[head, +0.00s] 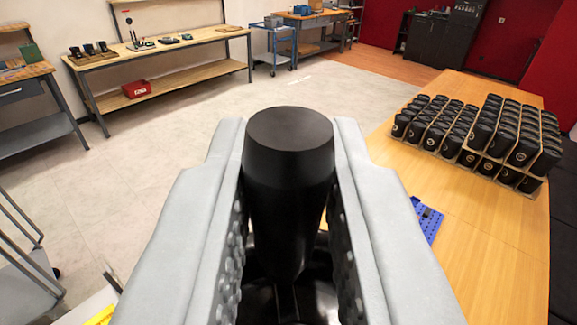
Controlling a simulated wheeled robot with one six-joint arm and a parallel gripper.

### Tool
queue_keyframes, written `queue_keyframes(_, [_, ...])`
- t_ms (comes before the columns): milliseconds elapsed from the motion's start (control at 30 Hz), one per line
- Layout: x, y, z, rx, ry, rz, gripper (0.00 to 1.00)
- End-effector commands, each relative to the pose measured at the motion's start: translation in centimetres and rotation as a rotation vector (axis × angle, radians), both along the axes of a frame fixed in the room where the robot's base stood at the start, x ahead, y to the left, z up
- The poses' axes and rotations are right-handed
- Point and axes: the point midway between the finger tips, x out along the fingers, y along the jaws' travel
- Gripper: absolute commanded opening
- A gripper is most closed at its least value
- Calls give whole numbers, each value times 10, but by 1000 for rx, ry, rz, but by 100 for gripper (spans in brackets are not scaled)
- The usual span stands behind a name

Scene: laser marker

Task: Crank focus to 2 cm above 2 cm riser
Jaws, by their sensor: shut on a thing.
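My gripper (289,150) fills the lower middle of the head view, with its two grey padded fingers on either side of a black cylindrical handle (289,185). The fingers are shut on this handle. The handle has a flat, dark round end and narrows toward the bottom of the picture. It looks like a crank's grip, but its mounting is mostly hidden between the fingers in dark shadow. I cannot make out the 2 cm riser, the laser head or a focus scale in this view.
A wooden table (478,215) on the right bears several rows of black tumblers (435,125) in holders. A blue perforated piece (430,222) lies near my right finger. Workbenches (165,50) and a blue cart (272,38) stand at the back. Pale floor (140,165) is open at left.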

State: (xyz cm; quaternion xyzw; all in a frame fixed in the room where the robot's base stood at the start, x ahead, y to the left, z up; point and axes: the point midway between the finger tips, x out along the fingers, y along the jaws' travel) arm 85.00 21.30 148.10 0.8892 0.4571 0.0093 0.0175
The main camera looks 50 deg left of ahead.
Motion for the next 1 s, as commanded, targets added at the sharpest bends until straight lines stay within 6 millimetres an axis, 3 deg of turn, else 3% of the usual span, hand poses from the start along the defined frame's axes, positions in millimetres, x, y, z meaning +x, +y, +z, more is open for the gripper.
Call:
queue_keyframes(700, [-1,1,-1,-1,2,74,0])
queue_keyframes(733, [-1,1,-1,-1,2,74,22])
queue_keyframes(800, [-1,1,-1,-1,2,74,36])
queue_keyframes(1000, [-2,1,0,0,1,74,38])
